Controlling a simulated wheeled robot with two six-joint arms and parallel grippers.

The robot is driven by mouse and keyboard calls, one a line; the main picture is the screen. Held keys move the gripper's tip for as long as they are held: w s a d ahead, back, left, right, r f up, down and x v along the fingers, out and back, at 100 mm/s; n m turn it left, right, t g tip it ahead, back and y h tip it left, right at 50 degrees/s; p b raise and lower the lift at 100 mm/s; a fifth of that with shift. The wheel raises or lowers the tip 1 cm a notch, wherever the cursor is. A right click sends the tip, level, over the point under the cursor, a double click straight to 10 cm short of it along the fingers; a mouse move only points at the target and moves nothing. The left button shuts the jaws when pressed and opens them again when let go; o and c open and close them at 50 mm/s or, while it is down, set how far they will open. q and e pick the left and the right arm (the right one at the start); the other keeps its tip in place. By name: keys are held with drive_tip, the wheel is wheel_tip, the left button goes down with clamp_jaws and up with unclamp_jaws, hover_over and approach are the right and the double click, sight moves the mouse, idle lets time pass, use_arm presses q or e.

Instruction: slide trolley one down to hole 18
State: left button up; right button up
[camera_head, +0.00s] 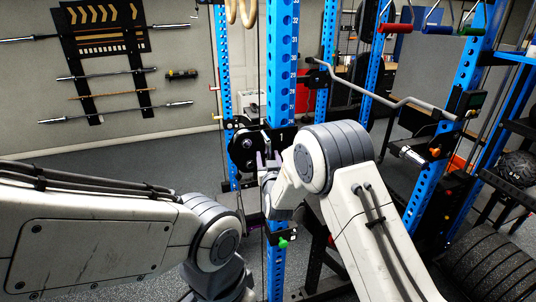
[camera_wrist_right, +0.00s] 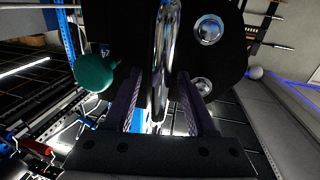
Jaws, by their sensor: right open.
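A black trolley (camera_head: 245,148) sits on the blue numbered upright (camera_head: 282,60), just below the labels in the high twenties. The hole number at the trolley is hidden. My right gripper (camera_head: 267,163) is at the trolley's front, partly hidden by my own wrist. In the right wrist view, its two dark fingers (camera_wrist_right: 160,105) stand apart on either side of a chrome loop (camera_wrist_right: 163,60). Behind the loop is the trolley's black plate with bright bolts and a green knob (camera_wrist_right: 95,72). I cannot tell whether the fingers touch the loop. My left gripper is out of view.
A bent grey bar (camera_head: 375,95) spans the rack on the right. Another green knob (camera_head: 283,243) is low on the upright. Black tyres or plates (camera_head: 490,262) lie at the lower right. Bars hang on the left wall (camera_head: 105,75). Grey floor is open at the left.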

drive_tip(key=shift+c, duration=0.4)
clamp_jaws()
idle(1.1)
